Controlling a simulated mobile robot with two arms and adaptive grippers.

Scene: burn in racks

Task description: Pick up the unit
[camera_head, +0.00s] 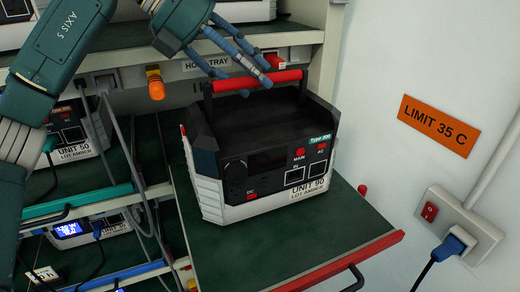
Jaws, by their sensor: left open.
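The unit (262,160) is a black and white box labelled "UNIT 90", with a red carry handle (258,81) raised on top. It stands upright on a pulled-out dark green tray (300,242) with a red front edge. My left gripper (240,80) comes in from the upper left, with its blue fingers spread open just above and at the left part of the handle. Whether the fingers touch the handle I cannot tell. The fingers hold nothing that I can see. My right gripper is not in view.
Other units, such as Unit 50 (78,143), sit on rack shelves at the left among hanging grey cables (125,150). An orange knob (155,82) is on the rack behind. At the right, a wall carries an orange "LIMIT 35 C" sign (437,126) and a socket box (452,228) with a blue plug.

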